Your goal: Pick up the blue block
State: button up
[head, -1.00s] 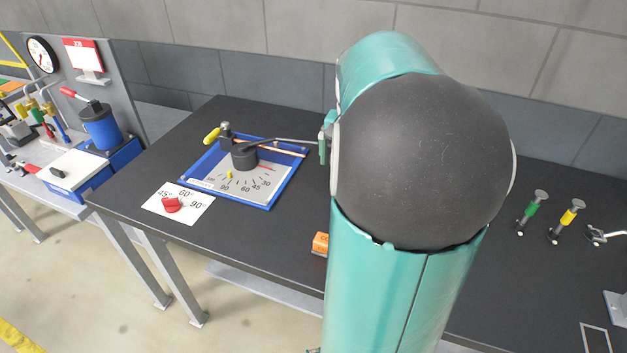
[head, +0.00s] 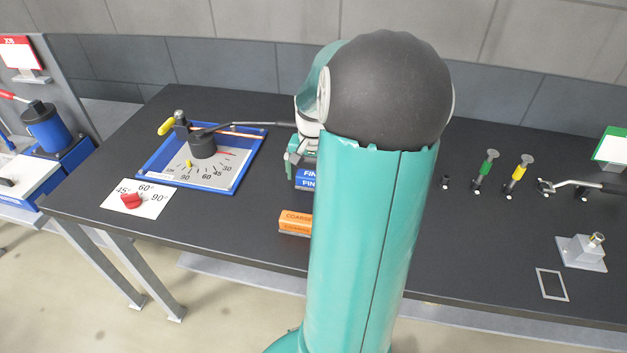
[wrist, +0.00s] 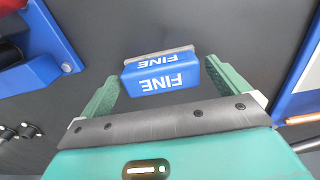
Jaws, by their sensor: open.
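The blue block (head: 305,180) is marked FINE and sits on the black bench, partly hidden behind my arm in the head view. In the wrist view the blue block (wrist: 161,74) lies between the tips of my two green fingers, with a grey layer along its far side. My gripper (wrist: 160,88) is open, one finger on each side of the block. A gap shows at the left finger; at the right finger I cannot tell whether it touches. In the head view my gripper is mostly hidden by my arm.
An orange block (head: 295,223) marked COARSE lies nearer the front edge. Green and yellow-handled clamps (head: 484,170) and a grey fixture (head: 582,252) stand right.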

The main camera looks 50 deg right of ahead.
jog(key=shift+f, duration=0.65)
jog(key=c, duration=1)
jog(key=shift+o, duration=0.2)
jog(key=shift+r, duration=0.15)
